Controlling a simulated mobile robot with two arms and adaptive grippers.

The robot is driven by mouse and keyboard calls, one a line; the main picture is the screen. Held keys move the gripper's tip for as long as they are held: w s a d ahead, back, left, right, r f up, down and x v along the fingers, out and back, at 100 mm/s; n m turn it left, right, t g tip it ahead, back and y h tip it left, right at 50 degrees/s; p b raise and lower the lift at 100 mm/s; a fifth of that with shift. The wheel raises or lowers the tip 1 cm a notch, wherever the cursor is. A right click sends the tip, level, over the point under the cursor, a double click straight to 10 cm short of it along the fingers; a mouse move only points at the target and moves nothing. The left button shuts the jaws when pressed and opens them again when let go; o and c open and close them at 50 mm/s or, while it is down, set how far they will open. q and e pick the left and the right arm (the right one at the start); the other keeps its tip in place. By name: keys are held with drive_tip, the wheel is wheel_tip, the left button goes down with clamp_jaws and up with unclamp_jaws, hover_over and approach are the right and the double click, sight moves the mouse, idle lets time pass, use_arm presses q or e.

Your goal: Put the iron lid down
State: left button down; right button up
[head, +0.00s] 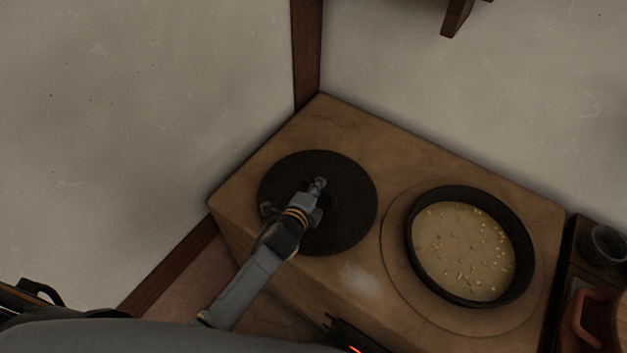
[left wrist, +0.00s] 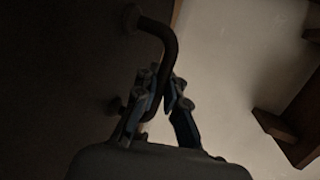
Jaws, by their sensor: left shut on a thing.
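The iron lid (head: 343,222) is a dark round disc over the left part of the clay stove top. My left gripper (head: 318,186) is above its middle, shut on its handle. In the left wrist view the bent dark handle (left wrist: 168,45) passes between the fingers of the left gripper (left wrist: 160,95), and the dark lid (left wrist: 60,70) fills the left side. I cannot tell whether the lid touches the stove top or hangs just above it. My right gripper is not in view.
The clay stove (head: 370,133) stands in a wall corner. To the right, a dark round pan (head: 410,250) holds pale batter with yellow bits. A dark cup (head: 603,245) and an orange-brown handled vessel (head: 580,318) are at the right edge. A red glow shows at the front.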

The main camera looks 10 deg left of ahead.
use_arm(q)
drive_tip(key=shift+w+d+r, duration=0.25)
drive_tip(key=shift+w+r, duration=0.05)
drive_tip(key=shift+w, duration=0.1)
drive_tip(key=shift+f, duration=0.1)
drive_tip(key=c, duration=1.4)
unclamp_jaws()
drive_tip(key=shift+s+a+f, duration=0.1)
drive_tip(key=shift+s+f, duration=0.2)
drive_tip(key=v, duration=1.2)
drive_tip(key=shift+r+p, duration=0.1)
drive_tip(key=shift+p, duration=0.2)
